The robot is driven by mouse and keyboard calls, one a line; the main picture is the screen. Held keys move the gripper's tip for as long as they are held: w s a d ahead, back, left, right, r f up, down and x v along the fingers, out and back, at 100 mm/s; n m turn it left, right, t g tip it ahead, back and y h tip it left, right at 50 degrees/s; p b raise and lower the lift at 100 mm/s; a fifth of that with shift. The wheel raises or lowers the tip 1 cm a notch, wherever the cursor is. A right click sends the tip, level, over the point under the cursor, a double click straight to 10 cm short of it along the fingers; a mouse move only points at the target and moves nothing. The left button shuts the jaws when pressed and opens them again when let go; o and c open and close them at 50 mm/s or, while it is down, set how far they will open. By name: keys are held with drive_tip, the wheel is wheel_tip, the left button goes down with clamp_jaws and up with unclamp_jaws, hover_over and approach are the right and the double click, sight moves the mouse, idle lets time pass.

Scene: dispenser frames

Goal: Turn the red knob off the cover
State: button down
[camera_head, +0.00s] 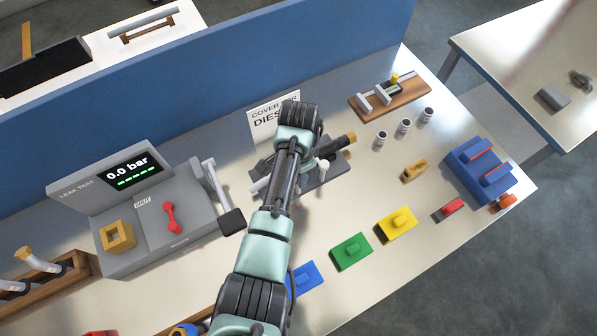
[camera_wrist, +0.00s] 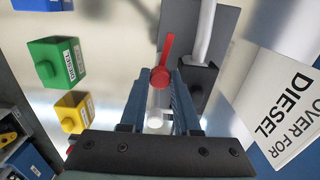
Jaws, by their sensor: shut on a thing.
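The red knob (camera_wrist: 160,78), with a red bar running up from it, sits between the fingertips of my gripper (camera_wrist: 162,82) in the wrist view. My gripper is shut on it. A pale round stem (camera_wrist: 156,108) shows between the fingers below the knob. In the head view my arm hides the knob and the fingertips. The dark cover fixture (camera_head: 312,182) there lies partly under my arm. I cannot tell whether the knob is still seated on the cover.
A "COVER FOR DIESEL" sign (camera_head: 263,120) stands behind the fixture, before the blue partition (camera_head: 215,83). A leak tester (camera_head: 170,225) stands left. Blue, green (camera_head: 351,252) and yellow (camera_head: 396,225) blocks lie in front and right. A blue case (camera_head: 478,172) stands far right.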

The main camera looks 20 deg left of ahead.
drive_tip(key=c, duration=0.6)
unclamp_jaws()
drive_tip(key=shift+c, duration=0.2)
drive_tip(key=shift+r, duration=0.1)
wheel_tip(320, 180, up, 13)
drive_tip(key=b, duration=0.1)
